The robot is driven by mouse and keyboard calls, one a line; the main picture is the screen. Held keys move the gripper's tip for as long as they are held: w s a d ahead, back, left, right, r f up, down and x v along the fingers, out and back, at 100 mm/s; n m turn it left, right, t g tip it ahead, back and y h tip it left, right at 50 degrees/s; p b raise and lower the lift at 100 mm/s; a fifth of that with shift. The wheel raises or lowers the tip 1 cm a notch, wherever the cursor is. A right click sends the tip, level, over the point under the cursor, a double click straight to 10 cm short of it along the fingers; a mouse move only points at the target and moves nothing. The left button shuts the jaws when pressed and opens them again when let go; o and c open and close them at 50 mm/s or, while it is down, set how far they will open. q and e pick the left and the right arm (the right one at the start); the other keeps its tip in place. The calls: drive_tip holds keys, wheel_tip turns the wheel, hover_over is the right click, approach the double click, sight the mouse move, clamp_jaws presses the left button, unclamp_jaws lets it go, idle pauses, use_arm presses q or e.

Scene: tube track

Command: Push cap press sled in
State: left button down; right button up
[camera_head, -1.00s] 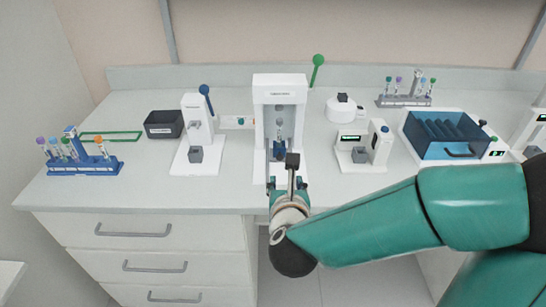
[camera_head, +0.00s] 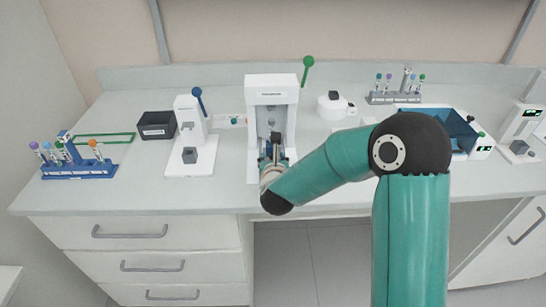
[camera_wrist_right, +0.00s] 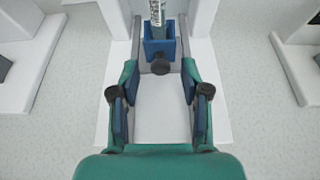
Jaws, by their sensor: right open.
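The white cap press (camera_head: 273,90) stands at the middle of the bench, with a green-knobbed lever (camera_head: 308,62) at its right. In the right wrist view, its sled shows as a blue holder (camera_wrist_right: 160,48) with a dark round knob (camera_wrist_right: 160,66) facing me. A clear tube (camera_wrist_right: 157,12) stands in the holder. In the head view my right gripper (camera_head: 272,152) is at the press front and hides much of the sled. My left gripper is out of view.
A blue-levered white device (camera_head: 190,135) stands left of the press, near a black bin (camera_head: 157,125). A blue tube rack (camera_head: 78,170) is at far left. My right arm covers part of the bench right of the press. A round white device (camera_head: 331,108) stands behind it.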

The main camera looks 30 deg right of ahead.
drive_tip(key=shift+w+d+f, duration=0.1)
drive_tip(key=shift+w+d, duration=0.05)
clamp_jaws()
idle(0.4)
